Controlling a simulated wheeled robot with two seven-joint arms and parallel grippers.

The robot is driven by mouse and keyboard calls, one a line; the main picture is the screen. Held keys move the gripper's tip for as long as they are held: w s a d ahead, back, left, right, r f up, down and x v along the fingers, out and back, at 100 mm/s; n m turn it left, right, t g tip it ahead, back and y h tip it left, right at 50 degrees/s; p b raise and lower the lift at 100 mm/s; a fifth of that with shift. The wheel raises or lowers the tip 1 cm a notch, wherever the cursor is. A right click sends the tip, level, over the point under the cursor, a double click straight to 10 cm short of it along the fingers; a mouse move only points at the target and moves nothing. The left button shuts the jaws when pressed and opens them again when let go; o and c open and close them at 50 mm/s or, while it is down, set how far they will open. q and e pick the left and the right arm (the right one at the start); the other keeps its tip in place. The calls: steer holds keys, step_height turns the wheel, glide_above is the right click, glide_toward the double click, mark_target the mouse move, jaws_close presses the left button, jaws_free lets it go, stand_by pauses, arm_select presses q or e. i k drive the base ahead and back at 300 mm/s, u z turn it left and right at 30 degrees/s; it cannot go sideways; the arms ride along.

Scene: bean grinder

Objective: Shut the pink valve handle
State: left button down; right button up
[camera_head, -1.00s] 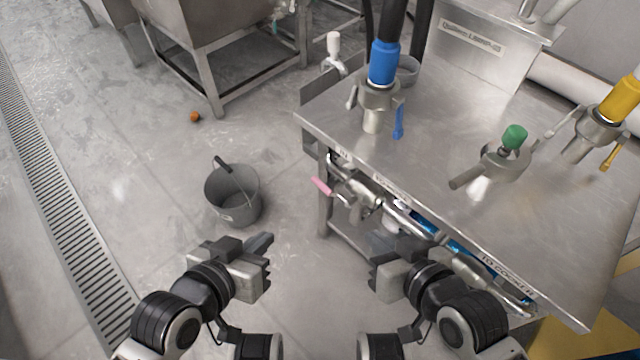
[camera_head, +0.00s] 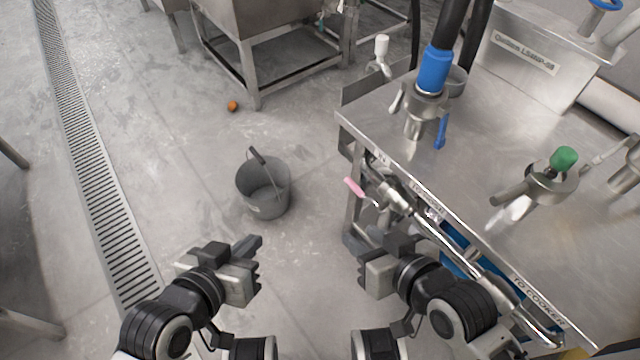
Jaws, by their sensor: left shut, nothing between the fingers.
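The pink valve handle (camera_head: 354,187) sticks out to the left from the metal pipework (camera_head: 394,196) under the front edge of the steel table. My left gripper (camera_head: 258,262) is at the lower middle left, shut and empty, apart from the handle and in front of the bucket. My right gripper (camera_head: 356,260) is below the handle in the picture and apart from it. Its fingers point up and left, and I cannot tell whether they are open or shut.
A grey bucket (camera_head: 264,190) stands on the floor left of the table. The steel table (camera_head: 480,160) bears blue and green valves (camera_head: 562,160). A floor drain (camera_head: 90,170) runs along the left. A small orange object (camera_head: 232,105) lies on the floor. Floor between is clear.

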mark_target(359, 192)
steer(key=u, duration=1.2)
steer(key=i, duration=1.15)
steer(key=z, duration=3.1)
